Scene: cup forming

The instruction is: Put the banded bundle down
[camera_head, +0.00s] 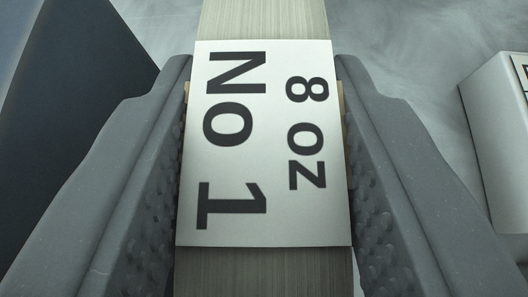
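The banded bundle (265,20) is a long stack with fine lengthwise lines, running from the top to the bottom of the view. A white band (270,225) around it reads "No 1" and "8 oz", turned sideways. My gripper (264,85) has one grey finger on each side of the bundle, close against the band's edges. The fingers appear shut on it. The bundle's underside and near end are hidden, so I cannot tell whether it rests on anything.
A dark blue-black panel or box (75,80) stands at the left. A white box-like thing (492,140) with a dark-edged panel is at the right edge. A mottled grey surface (420,50) shows bare between the right finger and the white thing.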

